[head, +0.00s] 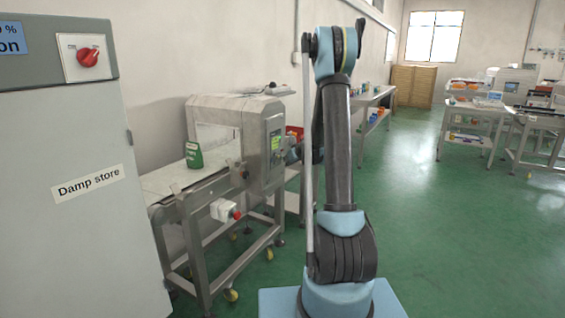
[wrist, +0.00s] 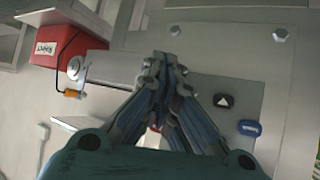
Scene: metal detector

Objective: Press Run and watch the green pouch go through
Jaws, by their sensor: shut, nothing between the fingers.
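The green pouch (head: 194,155) stands upright on the conveyor belt (head: 160,181), at the near side of the metal detector (head: 262,140). The detector's lit screen (head: 276,141) faces right. In the wrist view, the grey control face (wrist: 270,75) carries a dark button with a white triangle (wrist: 223,101) and a blue button (wrist: 249,128). I cannot read a Run label. My gripper (wrist: 164,62) is shut and empty, in front of this face, left of both buttons in the picture. I cannot tell whether its tips touch the face. In the head view my arm mostly hides the gripper.
A red reject bin (wrist: 58,48) is at upper left in the wrist view. A red knob on a white box (head: 226,211) sits on the conveyor frame. The damp store cabinet (head: 75,220) stands at left. Green floor (head: 440,240) is clear at right.

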